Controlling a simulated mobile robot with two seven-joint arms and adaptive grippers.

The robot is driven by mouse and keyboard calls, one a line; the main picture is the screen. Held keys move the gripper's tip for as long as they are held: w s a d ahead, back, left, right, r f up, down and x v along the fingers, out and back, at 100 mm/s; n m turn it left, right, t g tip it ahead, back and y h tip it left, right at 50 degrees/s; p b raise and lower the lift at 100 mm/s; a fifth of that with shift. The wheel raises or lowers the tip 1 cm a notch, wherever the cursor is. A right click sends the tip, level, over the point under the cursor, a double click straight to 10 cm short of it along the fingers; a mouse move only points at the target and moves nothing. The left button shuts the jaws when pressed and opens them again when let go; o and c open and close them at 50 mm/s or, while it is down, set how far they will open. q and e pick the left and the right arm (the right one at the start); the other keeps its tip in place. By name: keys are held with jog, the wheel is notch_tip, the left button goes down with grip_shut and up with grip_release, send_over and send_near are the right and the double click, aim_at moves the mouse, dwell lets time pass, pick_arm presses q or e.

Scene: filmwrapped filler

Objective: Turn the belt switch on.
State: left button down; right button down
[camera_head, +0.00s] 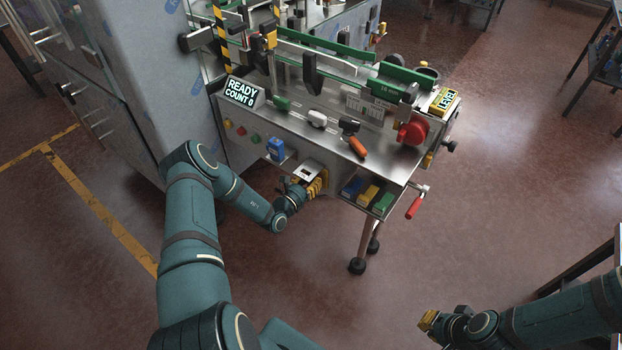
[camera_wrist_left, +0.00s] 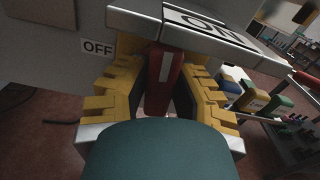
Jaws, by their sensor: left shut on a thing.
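The belt switch is a red lever (camera_wrist_left: 160,85) with a white stripe, on the front of the steel machine. In the left wrist view an ON label (camera_wrist_left: 212,27) lies on a plate at its top, and an OFF label (camera_wrist_left: 97,47) is on the panel to the left. My left gripper (camera_head: 318,186) has its yellow fingers on both sides of the lever and is shut on it. In the head view the fingers hide most of the lever below its plate (camera_head: 308,170). My right gripper (camera_head: 428,320) is at the lower right, away from the machine; its finger gap is unclear.
The machine's display (camera_head: 241,92) reads READY COUNT 0. A blue box (camera_head: 275,149) is left of the switch. A tray with blue, yellow and green blocks (camera_head: 368,194) and a red-handled crank (camera_head: 414,207) are to the right. The floor in front is clear.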

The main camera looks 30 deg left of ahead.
pick_arm(q)
jog(key=shift+w+r+m, duration=0.1)
jog(key=shift+r+m, duration=0.05)
jog(key=shift+m, duration=0.75)
jog(key=c, duration=0.8)
grip_release()
jog(key=s, duration=0.8)
jog(key=s+a, duration=0.1)
jog(key=s, duration=0.3)
